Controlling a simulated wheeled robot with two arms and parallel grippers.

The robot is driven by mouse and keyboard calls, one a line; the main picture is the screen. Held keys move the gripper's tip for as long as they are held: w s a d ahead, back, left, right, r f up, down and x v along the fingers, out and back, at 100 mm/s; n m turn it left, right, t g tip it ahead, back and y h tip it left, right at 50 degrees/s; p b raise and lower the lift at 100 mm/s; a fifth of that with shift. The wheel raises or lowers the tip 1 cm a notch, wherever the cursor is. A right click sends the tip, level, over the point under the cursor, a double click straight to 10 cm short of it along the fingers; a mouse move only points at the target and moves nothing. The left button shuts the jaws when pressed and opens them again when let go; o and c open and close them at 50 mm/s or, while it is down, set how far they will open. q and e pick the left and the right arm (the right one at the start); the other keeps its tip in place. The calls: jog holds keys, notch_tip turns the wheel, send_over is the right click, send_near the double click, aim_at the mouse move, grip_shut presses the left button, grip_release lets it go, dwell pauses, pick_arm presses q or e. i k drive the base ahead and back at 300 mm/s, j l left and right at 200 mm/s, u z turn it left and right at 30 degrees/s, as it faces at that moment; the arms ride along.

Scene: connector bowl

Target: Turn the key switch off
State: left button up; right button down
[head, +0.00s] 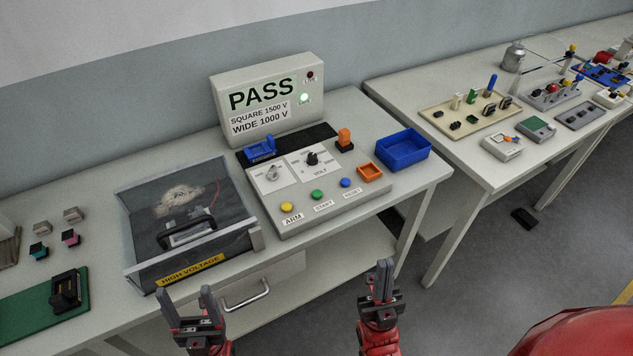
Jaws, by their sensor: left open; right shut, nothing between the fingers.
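The control panel (330,190) lies on the near table. On its left white plate sits the key switch (272,172), a small silvery key; its exact angle is too small to tell. To its right is a black rotary knob (311,158) on a plate marked VOLT. My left gripper (190,303) is open and empty, in front of the table's front edge, below the high-voltage box. My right gripper (384,270) is shut and empty, in front of the table and to the right of the drawer. Both are well apart from the key switch.
A clear-lidded HIGH VOLTAGE box (250,238) stands left of the panel. Yellow (287,208), green (317,195) and blue (345,183) buttons line the panel's front. A blue bin (403,150) stands right. Behind, a PASS display (268,98) shows a lit green lamp.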

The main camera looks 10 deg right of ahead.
aim_at(272, 175)
jog(key=i+l+u, duration=0.15)
jog(key=l+u, duration=0.25)
jog(key=i+l+u, duration=0.1)
jog(key=l+u, duration=0.7)
